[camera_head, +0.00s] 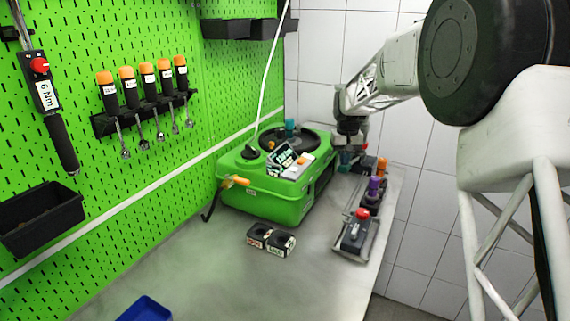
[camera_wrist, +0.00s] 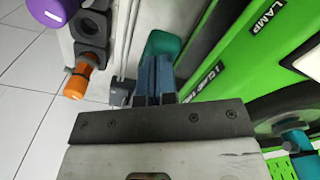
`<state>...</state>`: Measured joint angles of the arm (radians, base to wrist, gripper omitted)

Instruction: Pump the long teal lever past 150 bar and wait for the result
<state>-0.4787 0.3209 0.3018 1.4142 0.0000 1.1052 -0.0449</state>
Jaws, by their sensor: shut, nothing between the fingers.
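The green pump unit (camera_head: 265,196) stands on the bench against the pegboard, with a small tilted display (camera_head: 282,157) on top; its reading is too small to make out. A teal grip (camera_head: 345,157), probably the lever's end, shows at the unit's far right side. In the wrist view the teal grip (camera_wrist: 166,43) lies just beyond my fingertips; I cannot tell whether they touch it. My gripper (camera_wrist: 155,62) is shut and empty, pointing down there; it also shows in the head view (camera_head: 348,143). The rest of the lever is hidden.
A teal knob (camera_head: 290,126) sits on top of the unit. An orange-handled part (camera_head: 236,181) projects at its left front. To the right stand purple (camera_head: 375,186) and orange (camera_head: 382,165) knobs and a red-button box (camera_head: 356,232).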

